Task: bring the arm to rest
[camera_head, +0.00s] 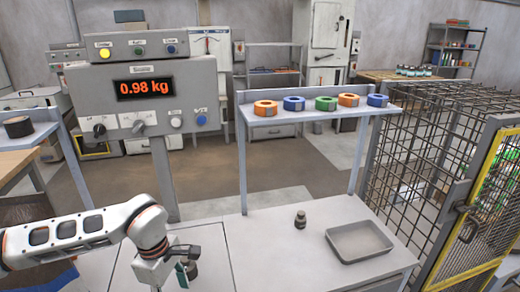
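My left arm comes in from the left, with its white links bent down over the front of the bench. Its gripper (180,274) points downward at the bottom edge, near a dark round object (192,268) and a thin teal piece. I cannot tell if it is open or shut, or whether it touches them. My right gripper is not in view.
A small dark weight (300,220) and an empty grey tray (360,241) stand on the bench (270,245) to the right. A raised shelf (320,111) holds several coloured tape rolls. A wire cage (420,150) with a yellow-framed door (488,200) stands at the right.

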